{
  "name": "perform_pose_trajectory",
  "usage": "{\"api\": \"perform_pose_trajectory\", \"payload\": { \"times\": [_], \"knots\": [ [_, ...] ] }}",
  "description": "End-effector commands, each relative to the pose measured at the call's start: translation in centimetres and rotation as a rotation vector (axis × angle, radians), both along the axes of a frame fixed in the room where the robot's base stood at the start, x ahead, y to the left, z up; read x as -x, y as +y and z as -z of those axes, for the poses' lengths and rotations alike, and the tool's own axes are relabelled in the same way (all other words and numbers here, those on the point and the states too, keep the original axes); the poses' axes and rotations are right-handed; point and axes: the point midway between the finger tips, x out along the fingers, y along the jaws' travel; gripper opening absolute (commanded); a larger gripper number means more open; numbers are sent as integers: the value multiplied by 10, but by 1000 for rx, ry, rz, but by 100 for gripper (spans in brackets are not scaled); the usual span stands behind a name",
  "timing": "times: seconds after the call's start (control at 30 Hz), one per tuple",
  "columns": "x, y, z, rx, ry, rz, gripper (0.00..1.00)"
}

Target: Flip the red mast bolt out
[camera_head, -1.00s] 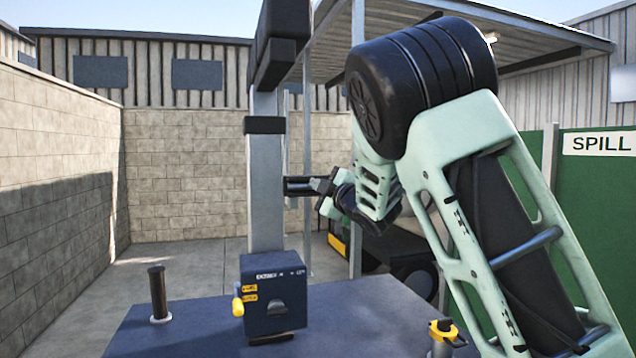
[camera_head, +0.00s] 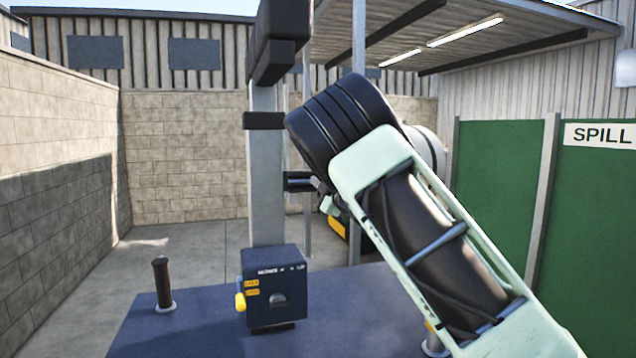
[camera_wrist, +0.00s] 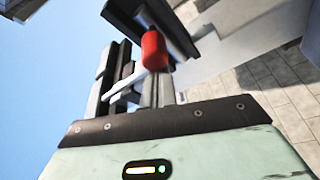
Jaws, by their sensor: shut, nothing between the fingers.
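The red mast bolt (camera_wrist: 154,50) shows as a red knob with a pale metal rod in the wrist view. It stands in front of a dark bracket on the mast. My gripper (camera_wrist: 132,75) is shut and empty, close beside the bolt; I cannot tell whether it touches it. In the head view the grey mast (camera_head: 264,175) rises behind the control box, with a dark bracket (camera_head: 299,181) on its right side. My gripper (camera_head: 322,188) is at this bracket, mostly hidden by my arm. The red bolt cannot be made out there.
A dark blue box with a yellow lever (camera_head: 275,287) stands on the blue deck (camera_head: 190,325) below the mast. Block walls and green panels (camera_head: 497,190) enclose the bay.

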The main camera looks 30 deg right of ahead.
Motion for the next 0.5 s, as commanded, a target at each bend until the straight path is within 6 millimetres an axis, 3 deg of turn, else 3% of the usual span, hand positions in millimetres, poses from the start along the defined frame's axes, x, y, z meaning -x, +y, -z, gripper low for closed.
{"api": "perform_pose_trajectory", "payload": {
  "times": [0.17,0.5],
  "knots": [
    [2,-8,2,-2,-4,1,0],
    [14,-48,2,0,-2,2,0]
  ]
}}
